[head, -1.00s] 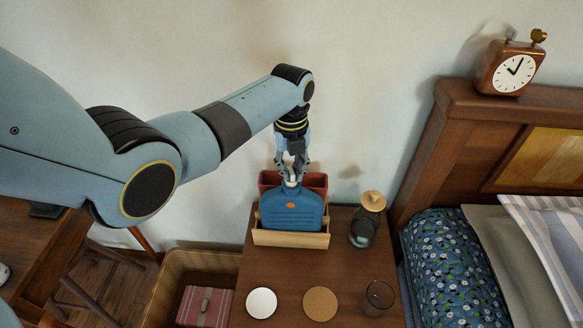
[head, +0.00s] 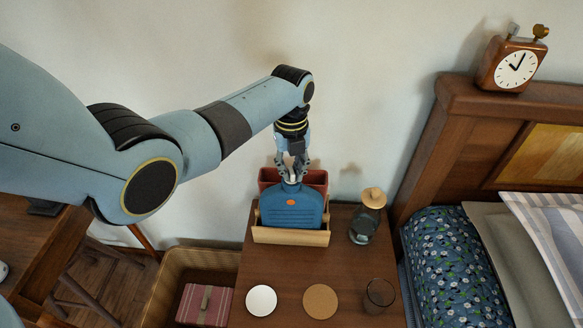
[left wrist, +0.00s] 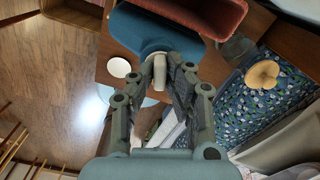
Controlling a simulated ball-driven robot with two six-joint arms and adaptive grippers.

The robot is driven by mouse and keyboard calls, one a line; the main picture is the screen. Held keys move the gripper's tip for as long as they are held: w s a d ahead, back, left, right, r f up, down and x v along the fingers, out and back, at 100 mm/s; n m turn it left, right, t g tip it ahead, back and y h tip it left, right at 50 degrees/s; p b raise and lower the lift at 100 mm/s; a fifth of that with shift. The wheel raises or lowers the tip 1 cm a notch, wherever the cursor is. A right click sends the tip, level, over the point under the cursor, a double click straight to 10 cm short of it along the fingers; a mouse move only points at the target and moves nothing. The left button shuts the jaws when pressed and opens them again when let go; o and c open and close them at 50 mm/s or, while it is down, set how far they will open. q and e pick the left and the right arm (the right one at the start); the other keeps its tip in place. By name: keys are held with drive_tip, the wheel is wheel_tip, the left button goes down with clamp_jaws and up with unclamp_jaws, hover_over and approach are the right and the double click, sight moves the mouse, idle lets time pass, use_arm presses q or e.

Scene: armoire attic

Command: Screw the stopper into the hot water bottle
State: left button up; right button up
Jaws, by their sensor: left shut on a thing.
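The blue hot water bottle (head: 291,222), with an orange oval mark, stands upright in a light wooden holder (head: 290,237) on the bedside table. It also shows at the top of the left wrist view (left wrist: 140,32). My left gripper (head: 292,178) points down right over the bottle's neck. It is shut on the pale stopper (left wrist: 159,70), which sits between the fingertips at the bottle's mouth. The fingers cover most of the stopper in the head view, and how deep it sits cannot be told. My right gripper is not in view.
A dark red box (head: 318,181) stands right behind the bottle. A glass jar with a wooden lid (head: 373,198) is to the right. A white disc (head: 261,301), a cork coaster (head: 320,302) and a glass (head: 379,295) are in front. The tabletop between is clear.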

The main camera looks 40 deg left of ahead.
use_arm(q)
clamp_jaws()
drive_tip(key=o, duration=1.1)
unclamp_jaws()
drive_tip(key=shift+c, duration=0.2)
drive_tip(key=shift+r, duration=0.15)
wheel_tip(320, 180, up, 5)
drive_tip(key=p, duration=0.5)
